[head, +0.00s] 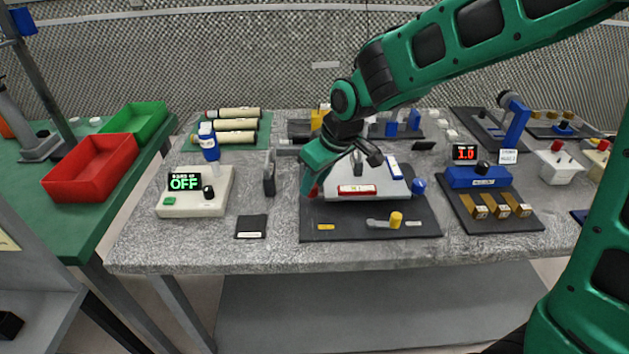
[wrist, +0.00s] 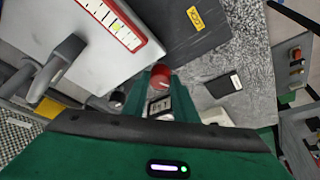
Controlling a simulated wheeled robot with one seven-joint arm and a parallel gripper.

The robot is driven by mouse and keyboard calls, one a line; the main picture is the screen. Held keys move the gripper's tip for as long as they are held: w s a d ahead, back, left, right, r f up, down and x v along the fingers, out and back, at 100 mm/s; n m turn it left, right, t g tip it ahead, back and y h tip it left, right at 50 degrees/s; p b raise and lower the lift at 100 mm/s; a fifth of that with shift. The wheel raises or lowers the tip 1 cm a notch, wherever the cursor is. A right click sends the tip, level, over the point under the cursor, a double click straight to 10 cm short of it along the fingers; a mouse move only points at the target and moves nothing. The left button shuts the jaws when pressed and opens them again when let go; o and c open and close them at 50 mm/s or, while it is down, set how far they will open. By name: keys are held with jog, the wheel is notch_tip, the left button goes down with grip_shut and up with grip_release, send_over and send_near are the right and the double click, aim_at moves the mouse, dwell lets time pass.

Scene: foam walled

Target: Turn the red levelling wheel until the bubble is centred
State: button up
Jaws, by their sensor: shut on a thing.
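The red levelling wheel (wrist: 162,77) sits between my fingertips in the wrist view. In the head view only a sliver of the red wheel (head: 312,191) shows under my gripper (head: 318,178). My gripper (wrist: 158,88) is shut on the wheel. The white plate (head: 340,212) stands on a dark base (head: 372,228). It carries a red-framed bubble vial (head: 357,190) and a blue-framed vial (head: 393,168). The red-framed vial (wrist: 113,22) also shows in the wrist view, with tick marks; I cannot tell exactly where its bubble sits. A blue wheel (head: 418,186) is at the plate's right corner.
A grey lever with a yellow knob (head: 396,219) is at the base's front. A white box reading OFF (head: 194,194) and a small dark pad (head: 251,227) lie left. A blue device with brown blocks (head: 480,177) stands right. The table's front strip is clear.

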jog(key=shift+w+r, duration=0.15)
jog(key=shift+w, duration=0.1)
jog(key=o, duration=0.9)
jog(key=shift+o, duration=0.7)
jog(key=shift+s, duration=0.1)
jog(key=shift+f, duration=0.2)
jog(key=shift+d, duration=0.1)
jog(key=v, duration=0.8)
jog(key=shift+a, duration=0.2)
jog(key=shift+r, duration=0.1)
